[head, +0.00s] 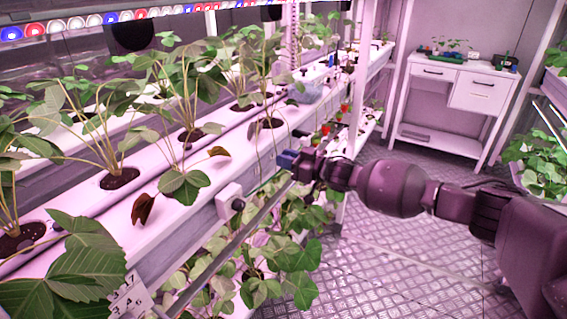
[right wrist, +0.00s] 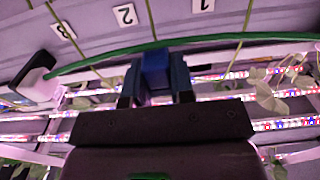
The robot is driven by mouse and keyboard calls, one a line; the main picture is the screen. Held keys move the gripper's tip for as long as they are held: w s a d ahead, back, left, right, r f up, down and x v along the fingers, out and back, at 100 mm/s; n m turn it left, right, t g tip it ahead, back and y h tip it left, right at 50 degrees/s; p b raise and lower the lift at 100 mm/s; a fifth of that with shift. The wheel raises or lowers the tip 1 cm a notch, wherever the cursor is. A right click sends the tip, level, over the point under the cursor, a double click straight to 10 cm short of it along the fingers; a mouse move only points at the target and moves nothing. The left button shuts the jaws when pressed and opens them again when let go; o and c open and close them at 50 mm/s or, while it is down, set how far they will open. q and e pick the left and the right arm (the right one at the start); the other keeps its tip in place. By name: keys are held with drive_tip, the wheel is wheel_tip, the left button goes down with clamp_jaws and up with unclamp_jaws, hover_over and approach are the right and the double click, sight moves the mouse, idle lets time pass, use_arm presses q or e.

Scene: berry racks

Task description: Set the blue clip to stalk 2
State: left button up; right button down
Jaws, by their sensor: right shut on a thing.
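My right gripper (head: 300,163) is shut on the blue clip (head: 287,159) at the front edge of the white rack. In the right wrist view the blue clip (right wrist: 155,70) sits between the two dark fingers of the gripper (right wrist: 156,85). A thin stalk (right wrist: 151,20) comes down the picture just above the clip, beside the label 2 (right wrist: 125,15). I cannot tell whether the clip touches this stalk. Label 3 (right wrist: 63,30) is to the left and label 1 (right wrist: 203,5) to the right, each near another thin stalk. My left gripper is not in view.
A green line (right wrist: 240,37) crosses in front of the stalks, close to the clip. A white block with a dark face (right wrist: 35,76) stands at the left; it also shows on the rack (head: 230,202). Leafy plants fill the gutters. A white cabinet (head: 452,95) stands behind open floor.

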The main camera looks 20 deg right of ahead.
drive_tip(key=c, duration=1.2)
unclamp_jaws()
drive_tip(key=shift+c, duration=0.2)
drive_tip(key=shift+d, duration=0.1)
drive_tip(key=p+v, duration=0.1)
drive_tip(key=v, duration=0.9)
drive_tip(key=shift+s+d, duration=0.2)
drive_tip(key=shift+s, duration=0.15)
